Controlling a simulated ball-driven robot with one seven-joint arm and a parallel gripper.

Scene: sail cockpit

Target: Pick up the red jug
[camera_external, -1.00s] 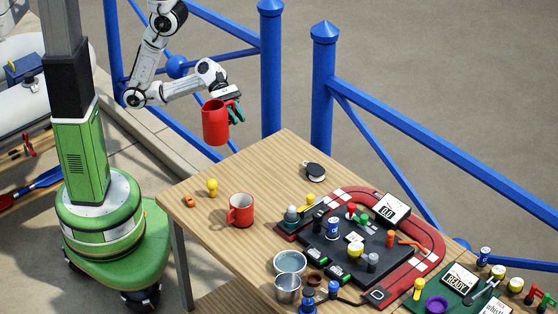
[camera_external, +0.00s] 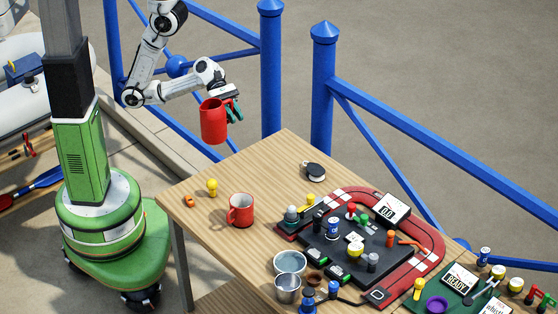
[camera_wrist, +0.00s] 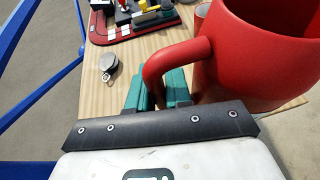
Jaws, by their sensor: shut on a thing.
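The red jug (camera_external: 213,122) hangs in the air above the far left corner of the table, roughly upright with a slight tilt. My gripper (camera_external: 236,108) is shut on its handle, at the jug's right side in the external view. In the wrist view the jug (camera_wrist: 262,60) fills the upper right. Its handle (camera_wrist: 160,62) passes down to the green fingers of my gripper (camera_wrist: 158,88). The jug's inside is only partly seen there.
The wooden table (camera_external: 265,165) below holds a red mug (camera_external: 240,210), a yellow bulb-shaped piece (camera_external: 212,187), a round black-and-silver item (camera_external: 314,171), metal cups (camera_external: 288,288) and a black-and-red board (camera_external: 325,248) with small pieces. Blue railings (camera_external: 322,90) stand behind.

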